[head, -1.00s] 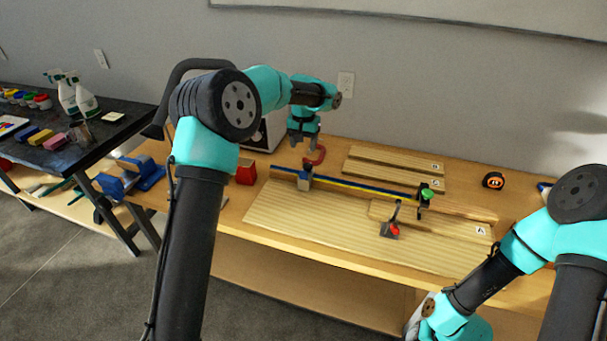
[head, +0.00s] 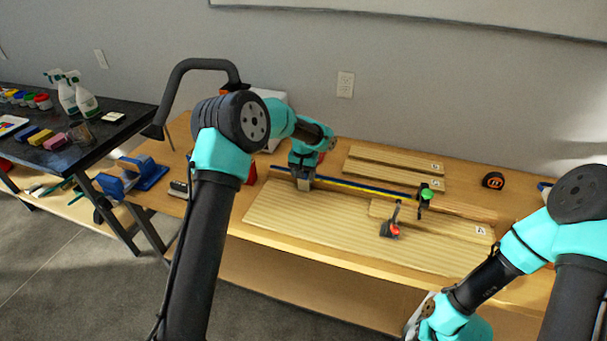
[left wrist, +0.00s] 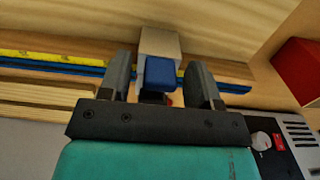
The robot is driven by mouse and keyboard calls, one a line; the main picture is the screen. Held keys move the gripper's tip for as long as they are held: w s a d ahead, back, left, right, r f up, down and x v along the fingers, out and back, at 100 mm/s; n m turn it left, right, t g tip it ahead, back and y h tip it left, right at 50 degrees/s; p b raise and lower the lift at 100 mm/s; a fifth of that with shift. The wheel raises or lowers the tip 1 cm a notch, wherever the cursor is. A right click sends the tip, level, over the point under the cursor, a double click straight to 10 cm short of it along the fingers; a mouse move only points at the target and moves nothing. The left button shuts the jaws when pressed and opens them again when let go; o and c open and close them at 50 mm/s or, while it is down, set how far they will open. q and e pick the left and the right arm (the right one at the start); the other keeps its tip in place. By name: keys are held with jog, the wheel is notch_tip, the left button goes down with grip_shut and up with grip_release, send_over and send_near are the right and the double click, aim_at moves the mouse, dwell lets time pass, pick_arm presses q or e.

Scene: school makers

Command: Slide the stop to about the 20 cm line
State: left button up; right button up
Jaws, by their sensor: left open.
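The stop is a pale block (left wrist: 160,42) with a blue knob (left wrist: 162,73), sitting at the left end of the fence rail. In the left wrist view the knob lies between my left gripper's (head: 304,181) two fingers, with gaps on both sides. The gripper is open around it and not closed on it. In the head view the block (head: 304,185) shows just below the gripper, and its knob is hidden. A yellow and blue scale strip (head: 362,187) runs along the rail to the right; its numbers are too small to read. My right gripper's fingers are not visible.
A green-knobbed clamp (head: 426,194) stands farther right on the rail. A red-tipped toggle clamp (head: 391,229) stands in front on the wooden board (head: 320,226). Loose planks (head: 392,173) lie behind the rail. A red box (left wrist: 299,70) is beside the rail's left end.

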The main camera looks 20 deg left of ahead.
pick_arm(q)
grip_shut()
dwell(0.5)
jog(key=d, duration=1.8)
jog(key=shift+s+d, duration=0.4)
grip_release()
jog(key=shift+a+r, duration=0.1)
jog(key=shift+r, duration=0.05)
